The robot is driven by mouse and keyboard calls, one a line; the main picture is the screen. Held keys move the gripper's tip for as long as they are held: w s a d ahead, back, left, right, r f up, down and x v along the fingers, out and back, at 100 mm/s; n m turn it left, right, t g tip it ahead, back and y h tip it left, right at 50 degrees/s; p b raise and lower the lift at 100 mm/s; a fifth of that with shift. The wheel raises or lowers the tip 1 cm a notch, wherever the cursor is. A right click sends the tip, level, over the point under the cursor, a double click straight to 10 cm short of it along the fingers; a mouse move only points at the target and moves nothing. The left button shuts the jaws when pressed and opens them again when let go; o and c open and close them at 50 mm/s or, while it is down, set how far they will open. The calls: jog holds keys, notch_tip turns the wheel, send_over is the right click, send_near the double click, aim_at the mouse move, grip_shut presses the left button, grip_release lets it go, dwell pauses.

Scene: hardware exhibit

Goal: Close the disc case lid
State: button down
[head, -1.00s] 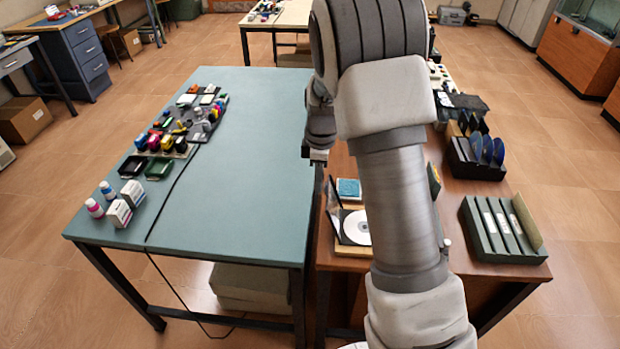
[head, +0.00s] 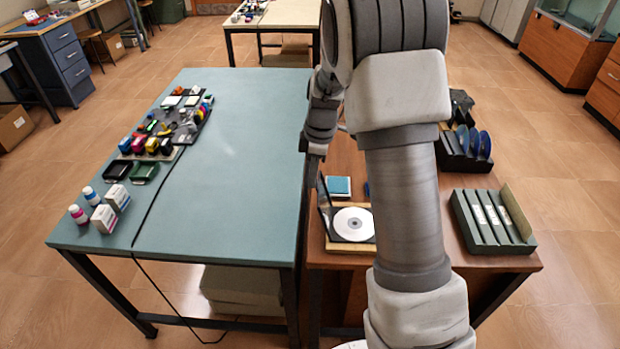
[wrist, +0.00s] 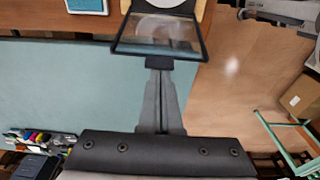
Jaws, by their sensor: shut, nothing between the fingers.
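The disc case (head: 352,225) lies on the brown table at the right, with a white disc in its base. Its dark-framed clear lid (head: 324,203) stands open along the left side. In the wrist view the lid (wrist: 160,48) is nearest me, with the disc (wrist: 166,22) partly seen through it. My gripper (head: 317,158) is just behind and above the lid in the head view. Its closed fingertips (wrist: 160,63) meet the lid's near edge in the wrist view; I cannot tell whether they touch. Nothing is held.
A teal box (head: 339,186) sits behind the case. A green tray of sleeves (head: 492,222) and a rack of blue discs (head: 466,150) stand to the right. The green table (head: 225,160) at left is mostly clear, with bottles and small items on its left side.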

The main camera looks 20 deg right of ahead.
jog(key=s+d+f+t+y+b, duration=0.1)
jog(key=s+d+f+y+b, duration=0.1)
jog(key=d+b, duration=0.5)
jog(key=s+d+f+t+y+b, duration=0.1)
jog(key=s+d+f+y+b, duration=0.1)
jog(key=d+f+y+b, duration=0.3)
jog(key=s+d+f+t+y+b, duration=0.1)
jog(key=d+f+y+b, duration=0.3)
jog(key=d+b, duration=0.5)
jog(key=shift+s+f+t+b, duration=0.2)
jog(key=shift+s+t+b, duration=0.1)
jog(key=shift+s+b, duration=0.5)
jog(key=shift+s+d+f+b, duration=0.2)
jog(key=shift+f+b, duration=0.15)
jog(key=shift+f, duration=0.3)
jog(key=shift+s+d+f+b, duration=0.1)
jog(key=shift+d+f+b, duration=0.2)
jog(key=shift+f, duration=0.35)
jog(key=shift+a, duration=0.1)
jog(key=shift+w+a+f, duration=0.1)
jog(key=shift+a+f, duration=0.05)
jog(key=shift+w+a+f+b, duration=0.2)
jog(key=shift+a+b, duration=0.35)
jog(key=p+v, duration=0.4)
jog(key=v, duration=1.3)
jog(key=shift+d+p, duration=0.25)
jog(key=shift+p, duration=0.1)
jog(key=shift+r, duration=0.15)
